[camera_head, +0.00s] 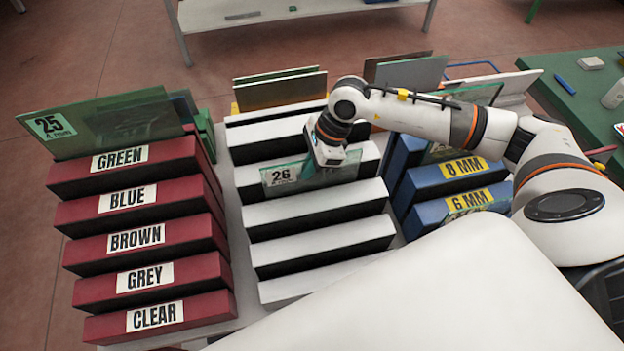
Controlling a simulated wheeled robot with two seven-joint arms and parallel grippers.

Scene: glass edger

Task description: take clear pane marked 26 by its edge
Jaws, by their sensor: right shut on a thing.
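The clear pane marked 26 (284,176) is a pale greenish glass sheet with a white label. It stands upright in a slot between the white bars of the middle rack (315,205). My right gripper (329,160) reaches in from the right and is shut on the pane's upper edge, right of the label. The fingertips are partly hidden by the gripper body. The pane's lower part is hidden behind a white bar. My left gripper does not show.
A red rack (150,240) with colour labels stands at left, holding a green pane marked 25 (110,124). A blue rack (455,175) with thickness labels is at right. Several panes stand behind the middle rack. A green table (575,95) is at far right.

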